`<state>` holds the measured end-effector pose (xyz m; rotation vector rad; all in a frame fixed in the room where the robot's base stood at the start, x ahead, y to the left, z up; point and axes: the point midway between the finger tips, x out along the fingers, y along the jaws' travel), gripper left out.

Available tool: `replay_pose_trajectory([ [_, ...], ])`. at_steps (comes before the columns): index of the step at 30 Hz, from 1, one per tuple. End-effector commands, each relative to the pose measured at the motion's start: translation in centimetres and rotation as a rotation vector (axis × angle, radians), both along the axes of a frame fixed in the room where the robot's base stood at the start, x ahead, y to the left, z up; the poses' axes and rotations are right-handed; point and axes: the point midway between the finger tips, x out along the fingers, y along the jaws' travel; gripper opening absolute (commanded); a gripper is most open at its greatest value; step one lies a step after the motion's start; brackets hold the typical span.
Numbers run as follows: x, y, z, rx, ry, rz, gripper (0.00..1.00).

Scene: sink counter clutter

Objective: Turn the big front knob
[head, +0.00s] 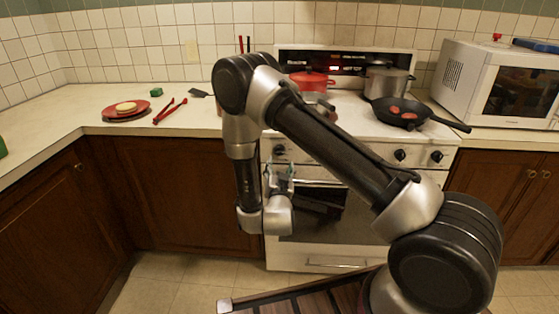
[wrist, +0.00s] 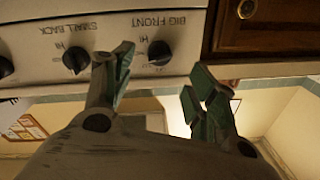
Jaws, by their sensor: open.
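In the wrist view, the big front knob (wrist: 158,53) is a dark round knob beside the "BIG FRONT" label, at the end of the white stove panel nearest a brown cabinet. My gripper (wrist: 160,76) is open, with one green-padded finger on each side of the knob in the picture. The fingers look apart from the knob; the exact gap is hard to judge. In the head view, my gripper (head: 280,178) is in front of the stove, just below the leftmost visible knob (head: 279,150), which appears to be the same one.
A second knob (wrist: 76,57), labelled "SMALL BACK", is close beside it. A red pot (head: 312,80), a steel pot (head: 388,82) and a black pan (head: 408,113) stand on the stove. The oven door (head: 325,228) is below. My arm hides part of the panel.

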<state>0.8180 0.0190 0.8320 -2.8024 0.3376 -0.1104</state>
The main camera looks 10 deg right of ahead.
Motion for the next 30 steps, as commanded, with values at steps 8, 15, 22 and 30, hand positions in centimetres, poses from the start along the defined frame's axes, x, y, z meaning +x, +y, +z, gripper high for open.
replay_pose_trajectory([
  [8,-3.3,0.9,-0.1,-0.001,-0.001,0.001,0.57],
  [15,-3.5,0.9,-0.1,0.0,-0.001,0.0,0.57],
  [22,-2.0,0.7,0.2,-0.095,0.034,-0.031,0.57],
  [30,1.5,0.1,0.6,-0.301,0.126,-0.076,0.57],
])
